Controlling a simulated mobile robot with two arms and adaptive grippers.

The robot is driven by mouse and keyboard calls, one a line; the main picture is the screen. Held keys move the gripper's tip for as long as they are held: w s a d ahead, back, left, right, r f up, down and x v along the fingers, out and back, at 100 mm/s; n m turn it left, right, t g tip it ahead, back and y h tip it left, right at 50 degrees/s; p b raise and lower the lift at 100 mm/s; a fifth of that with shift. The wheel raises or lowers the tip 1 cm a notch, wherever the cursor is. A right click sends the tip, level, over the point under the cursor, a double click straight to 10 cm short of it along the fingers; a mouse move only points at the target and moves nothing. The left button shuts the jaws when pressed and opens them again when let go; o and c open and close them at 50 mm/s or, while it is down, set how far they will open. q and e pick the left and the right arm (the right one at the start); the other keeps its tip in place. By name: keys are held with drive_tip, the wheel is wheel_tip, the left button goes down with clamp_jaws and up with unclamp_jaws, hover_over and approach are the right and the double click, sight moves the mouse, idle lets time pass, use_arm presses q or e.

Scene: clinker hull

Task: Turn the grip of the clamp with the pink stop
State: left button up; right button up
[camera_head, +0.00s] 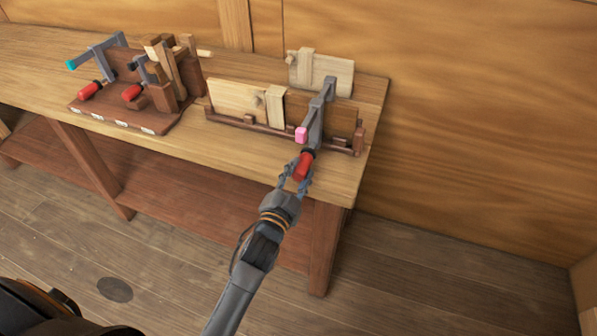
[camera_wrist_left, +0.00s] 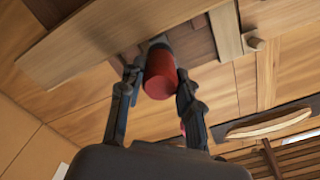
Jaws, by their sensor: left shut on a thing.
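The clamp (camera_head: 318,112) with the pink stop (camera_head: 301,134) sits at the right end of the bench, its grey bar reaching over an upright board. Its red grip (camera_head: 304,165) points toward me at the bench's front edge. My left gripper (camera_head: 297,178) is shut on this red grip. In the left wrist view the red grip (camera_wrist_left: 160,76) lies between the two fingers (camera_wrist_left: 157,92). A small bit of pink shows beside the right finger there. My right gripper is not in view.
On the bench (camera_head: 225,155), a dark rack (camera_head: 125,118) to the left holds a clamp with a teal stop (camera_head: 71,65), another red grip (camera_head: 131,92) and wooden pieces. Pale boards (camera_head: 235,97) stand beside the pink-stop clamp. A wooden wall (camera_head: 470,120) rises behind.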

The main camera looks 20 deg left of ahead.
use_arm(q)
drive_tip(key=shift+w+r, duration=0.1)
drive_tip(key=shift+r, duration=0.25)
drive_tip(key=o, duration=0.9)
drive_tip(key=shift+o, duration=1.3)
drive_tip(key=shift+w+f, duration=0.1)
drive_tip(key=shift+f, duration=0.15)
drive_tip(key=s, duration=1.2)
drive_tip(key=shift+a, duration=0.25)
